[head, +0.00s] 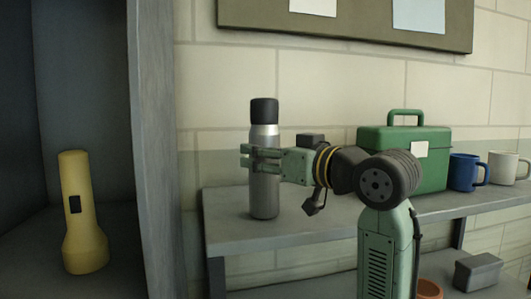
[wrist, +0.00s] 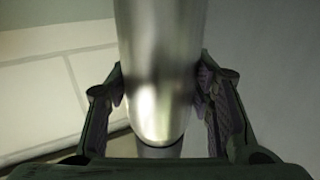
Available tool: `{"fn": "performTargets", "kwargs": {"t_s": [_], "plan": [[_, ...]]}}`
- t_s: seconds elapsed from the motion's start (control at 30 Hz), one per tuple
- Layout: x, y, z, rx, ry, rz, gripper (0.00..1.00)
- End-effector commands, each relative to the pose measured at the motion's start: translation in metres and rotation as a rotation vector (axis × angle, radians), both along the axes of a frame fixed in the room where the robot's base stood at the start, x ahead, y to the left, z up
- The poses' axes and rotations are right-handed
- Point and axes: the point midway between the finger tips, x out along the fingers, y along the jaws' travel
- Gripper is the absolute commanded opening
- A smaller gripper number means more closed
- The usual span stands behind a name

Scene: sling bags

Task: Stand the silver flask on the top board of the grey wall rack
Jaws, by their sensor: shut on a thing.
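The silver flask (head: 264,195) has a black cap and is upright at the left end of the rack's top board (head: 318,222). My gripper (head: 262,156) reaches in from the right and is shut around the upper middle of the flask. In the wrist view, the flask (wrist: 158,50) fills the middle, with a gripper finger against each side. The flask's base shows against the board in the head view; I cannot tell whether it touches or hovers slightly above.
A green case (head: 432,165), a blue mug (head: 463,172) and a white mug (head: 503,167) stand farther right on the board. A grey box (head: 478,271) and an orange pot (head: 429,289) are lower. A yellow torch (head: 80,215) stands in a grey cabinet (head: 158,150) at left.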

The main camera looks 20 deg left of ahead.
Motion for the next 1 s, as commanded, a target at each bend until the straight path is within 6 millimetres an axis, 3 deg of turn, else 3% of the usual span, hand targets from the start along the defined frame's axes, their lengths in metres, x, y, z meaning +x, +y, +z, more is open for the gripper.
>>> {"fn": "performTargets", "kwargs": {"t_s": [0.2, 0.23, 0.5, 0.87, 1.0], "plan": [[0.000, 0.000, -0.004, 0.002, -0.001, 0.000, 0.04], [0.000, 0.000, -0.003, 0.000, 0.001, 0.000, 0.50], [0.000, 0.000, -0.003, 0.000, 0.001, 0.000, 0.68], [0.000, 0.000, 0.003, 0.000, 0.001, 0.000, 0.68], [-0.008, -0.017, -0.002, 0.002, -0.001, -0.004, 0.68]]}}
